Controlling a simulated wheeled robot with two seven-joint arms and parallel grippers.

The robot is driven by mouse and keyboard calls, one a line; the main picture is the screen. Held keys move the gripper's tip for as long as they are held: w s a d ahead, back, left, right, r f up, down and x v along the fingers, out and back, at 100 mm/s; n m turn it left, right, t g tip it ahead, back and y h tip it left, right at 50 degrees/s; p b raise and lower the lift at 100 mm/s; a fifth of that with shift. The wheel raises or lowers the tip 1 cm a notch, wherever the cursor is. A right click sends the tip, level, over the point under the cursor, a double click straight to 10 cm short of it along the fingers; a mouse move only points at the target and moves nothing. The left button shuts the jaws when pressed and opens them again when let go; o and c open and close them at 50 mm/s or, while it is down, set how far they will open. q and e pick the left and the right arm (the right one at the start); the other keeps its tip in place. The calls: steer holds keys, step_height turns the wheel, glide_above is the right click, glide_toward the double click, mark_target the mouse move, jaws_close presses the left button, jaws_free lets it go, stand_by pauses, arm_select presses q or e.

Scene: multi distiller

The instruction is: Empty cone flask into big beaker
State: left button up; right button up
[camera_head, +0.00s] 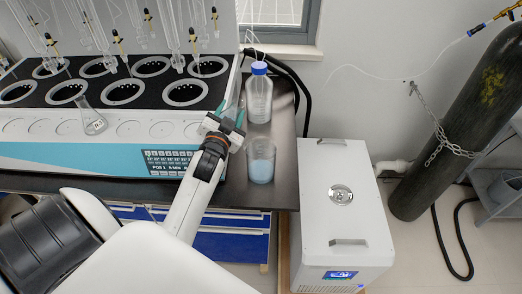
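A clear cone flask (92,119) with a white label stands at the left on the front part of the distiller. A large clear beaker (262,162) with pale blue contents at its bottom stands on the dark bench right of the distiller. My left gripper (229,115), with teal fingertips, is just left of and above the beaker in the picture. Its fingertips are a little apart. A faint clear glass shape shows at and behind them, possibly a second flask; I cannot tell whether it is gripped. My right gripper is not in view.
A clear bottle with a blue cap (259,94) and tubing stands behind the beaker. The distiller (75,157) with several round wells and hanging glassware fills the left. A white chiller (342,215) and a chained gas cylinder (465,120) stand at the right.

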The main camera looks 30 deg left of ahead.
arm_select(q)
steer(key=shift+w+d+f+m+b, duration=0.15)
steer(key=shift+d+f+m+b, duration=0.2)
steer(key=shift+m+b, duration=0.35)
steer(key=shift+r+m+p, duration=0.3)
steer(key=shift+r, duration=0.05)
steer(key=shift+a+r+m, duration=0.1)
steer(key=shift+r+m, duration=0.15)
steer(key=shift+m, duration=0.45)
steer(key=shift+a+r+m, duration=0.15)
steer(key=shift+r+m, duration=0.25)
steer(key=shift+m, duration=0.3)
steer(key=shift+s+a+f+m+b, duration=0.1)
steer(key=shift+f+m+b, duration=0.3)
steer(key=shift+m, duration=0.5)
steer(key=shift+s+a+f+m+b, duration=0.15)
steer(key=shift+m+b, duration=0.3)
steer(key=shift+m, duration=0.45)
steer(key=shift+w+d+f+m+b, duration=0.25)
steer(key=shift+w+d+m+b, duration=0.1)
steer(key=shift+d+m, duration=0.35)
steer(key=shift+r+m+p, duration=0.15)
steer(key=shift+m+p, duration=0.15)
steer(key=shift+r+m+p, duration=0.35)
steer(key=shift+m+p, duration=0.35)
steer(key=shift+p, duration=0.05)
stand_by(0.3)
